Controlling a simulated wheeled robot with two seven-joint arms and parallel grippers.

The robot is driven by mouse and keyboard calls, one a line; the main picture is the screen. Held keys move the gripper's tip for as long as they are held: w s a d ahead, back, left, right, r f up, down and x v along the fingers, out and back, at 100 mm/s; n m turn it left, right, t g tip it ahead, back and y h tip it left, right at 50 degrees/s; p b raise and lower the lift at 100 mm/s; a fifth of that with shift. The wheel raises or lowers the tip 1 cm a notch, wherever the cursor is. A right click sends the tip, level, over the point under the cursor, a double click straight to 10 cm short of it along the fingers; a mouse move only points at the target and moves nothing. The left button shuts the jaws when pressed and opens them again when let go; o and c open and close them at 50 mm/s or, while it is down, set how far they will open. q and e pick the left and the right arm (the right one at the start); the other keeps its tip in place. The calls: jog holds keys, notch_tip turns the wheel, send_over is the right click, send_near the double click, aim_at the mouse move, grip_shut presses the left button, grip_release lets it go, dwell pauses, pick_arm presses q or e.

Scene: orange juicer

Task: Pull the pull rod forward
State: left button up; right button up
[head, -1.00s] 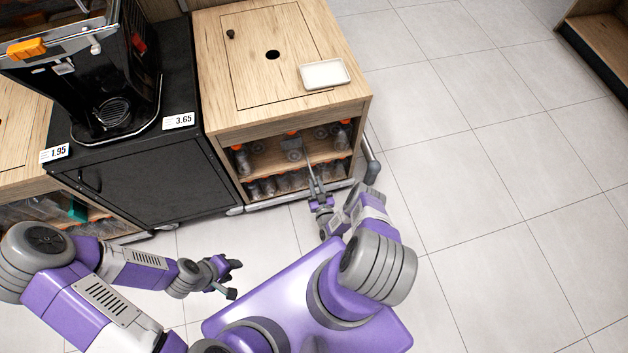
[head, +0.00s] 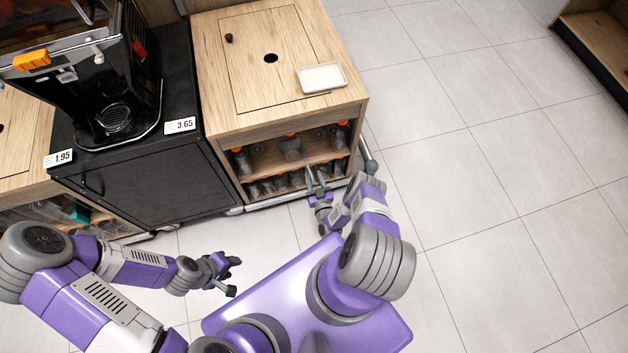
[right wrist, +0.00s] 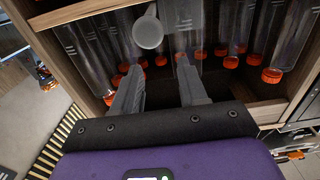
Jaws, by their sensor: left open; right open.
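The black juicer (head: 105,90) stands on a black cabinet at the upper left of the head view. An orange part (head: 32,59) sits on its front; I cannot tell whether it is the pull rod. My right gripper (head: 311,172) is open, its fingers pointing into the front of the wooden bottle cabinet (head: 225,134). In the right wrist view, my right gripper (right wrist: 158,82) has its two fingers spread apart. A clear bottle shows at and beyond the fingertips; contact is unclear. My left gripper (head: 233,275) is open and empty, low above the floor in front of the black cabinet.
Several clear bottles with orange caps stand on the cabinet's shelves, one bottle (head: 291,148) near my right fingers. A white tray (head: 322,77) lies on the cabinet top. Price tags (head: 180,124) sit on the black cabinet. Tiled floor (head: 500,200) is clear on the right.

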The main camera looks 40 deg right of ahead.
notch_tip(320, 180, up, 5)
jog(key=shift+r+p, duration=0.2)
jog(key=shift+p, duration=0.95)
